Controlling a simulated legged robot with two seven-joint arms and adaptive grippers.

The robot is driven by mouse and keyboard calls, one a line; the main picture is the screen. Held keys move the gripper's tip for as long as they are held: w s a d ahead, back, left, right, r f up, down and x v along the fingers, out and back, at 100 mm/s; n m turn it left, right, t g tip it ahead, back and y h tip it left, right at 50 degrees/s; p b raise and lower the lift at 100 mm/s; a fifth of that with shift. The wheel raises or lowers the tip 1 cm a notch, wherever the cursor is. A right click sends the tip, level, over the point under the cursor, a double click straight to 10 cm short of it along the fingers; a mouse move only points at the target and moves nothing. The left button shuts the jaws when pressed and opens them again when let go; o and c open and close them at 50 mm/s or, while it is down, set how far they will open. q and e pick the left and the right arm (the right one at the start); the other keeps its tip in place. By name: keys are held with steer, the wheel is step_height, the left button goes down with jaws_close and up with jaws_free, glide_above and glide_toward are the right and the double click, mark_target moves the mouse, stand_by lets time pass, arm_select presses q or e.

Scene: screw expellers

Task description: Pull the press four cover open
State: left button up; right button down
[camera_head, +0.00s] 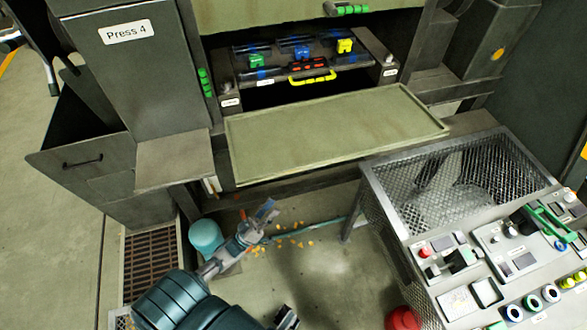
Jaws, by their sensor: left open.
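Press four, a dark grey machine with a "Press 4" label (125,32), stands at the upper left and centre. An olive green panel (335,130) juts out flat below its opening. Another olive panel (270,14) with a green handle (346,9) is above the opening, cut off by the top edge. I cannot tell for sure which panel is the cover. My left gripper (265,210) is open and empty, low in front of the press, below the flat panel and apart from both panels. A small dark part at the bottom edge may be my right gripper; its state is hidden.
Inside the opening are blue, green and yellow parts and a yellow handle (312,78). A mesh-topped metal frame (374,190) and control panel stand at the right. A teal cylinder (206,236), a red object (402,318) and yellow bits are low down.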

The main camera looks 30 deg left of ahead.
mark_target(298, 169)
arm_select(q)
steer(key=shift+m+h, duration=0.3)
steer(key=shift+h, duration=0.5)
steer(key=p+x, duration=0.1)
steer(key=x, duration=0.4)
steer(key=a+r+p+x, duration=0.1)
steer(key=x, duration=0.5)
steer(key=s+r+p+x, duration=0.1)
steer(key=x, duration=0.4)
steer(key=shift+w+r, duration=0.1)
steer(key=shift+r, duration=0.05)
steer(key=shift+w+a+r+t, duration=0.2)
steer(key=shift+w+a+t, duration=0.05)
steer(key=shift+w+t, duration=0.05)
steer(key=shift+a, duration=0.2)
steer(key=shift+d, duration=0.25)
steer(key=c, duration=0.7)
jaws_close()
arm_select(e)
steer(key=s+f, duration=0.3)
steer(key=f, duration=0.4)
steer(key=shift+s, duration=0.15)
